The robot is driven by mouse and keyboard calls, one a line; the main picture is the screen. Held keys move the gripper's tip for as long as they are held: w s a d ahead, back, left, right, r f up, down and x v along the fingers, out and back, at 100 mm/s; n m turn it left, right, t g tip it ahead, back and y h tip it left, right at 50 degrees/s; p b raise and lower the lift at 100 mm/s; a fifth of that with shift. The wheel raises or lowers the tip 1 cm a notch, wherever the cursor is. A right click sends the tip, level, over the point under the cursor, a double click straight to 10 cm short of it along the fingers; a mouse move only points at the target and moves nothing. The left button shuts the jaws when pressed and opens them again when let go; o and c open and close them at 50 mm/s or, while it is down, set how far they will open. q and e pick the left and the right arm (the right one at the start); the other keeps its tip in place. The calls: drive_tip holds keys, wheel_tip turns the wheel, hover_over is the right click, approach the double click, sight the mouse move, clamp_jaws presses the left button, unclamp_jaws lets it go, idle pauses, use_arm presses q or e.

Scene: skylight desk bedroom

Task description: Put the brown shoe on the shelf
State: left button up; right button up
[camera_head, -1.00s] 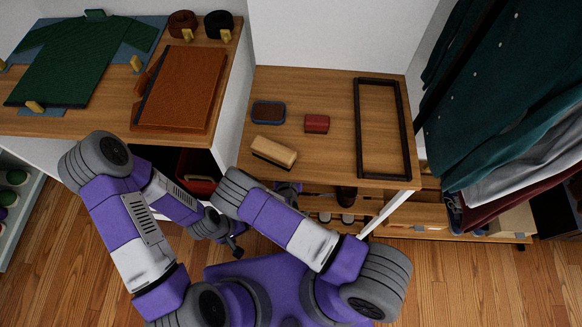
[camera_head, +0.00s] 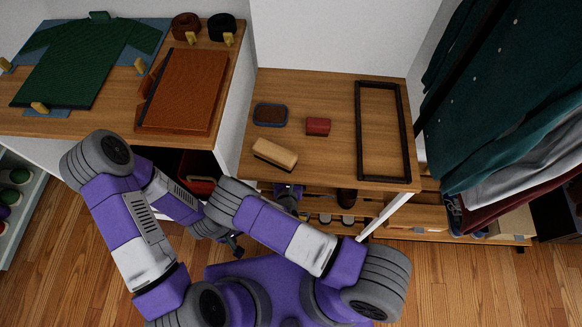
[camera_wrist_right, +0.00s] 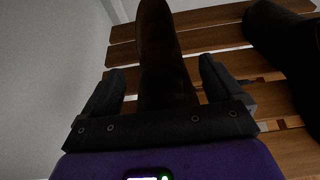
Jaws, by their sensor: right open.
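A long dark brown shoe (camera_wrist_right: 160,45) lies on a slatted wooden shelf (camera_wrist_right: 205,40) in the right wrist view. My right gripper (camera_wrist_right: 165,88) is open, with one finger on each side of the shoe's near part; I cannot tell whether they touch it. In the head view my right gripper is mostly hidden by my arm and the tabletop. A second dark shoe or boot (camera_wrist_right: 283,45) lies to the right on the slats; a dark shoe (camera_head: 346,197) also shows below the tabletop in the head view. My left gripper (camera_head: 235,246) hangs low, too small to read.
The wooden tabletop (camera_head: 330,158) above the rack holds a brush (camera_head: 275,153), a blue-edged tin (camera_head: 270,115), a red box (camera_head: 318,126) and a dark frame (camera_head: 382,130). Hanging clothes (camera_head: 510,100) are at the right. A pale wall (camera_wrist_right: 60,70) stands left of the slats.

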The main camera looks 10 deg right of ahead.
drive_tip(key=p+v, duration=0.2)
drive_tip(key=v, duration=0.6)
drive_tip(key=shift+s+r, duration=0.2)
drive_tip(key=shift+s, duration=0.15)
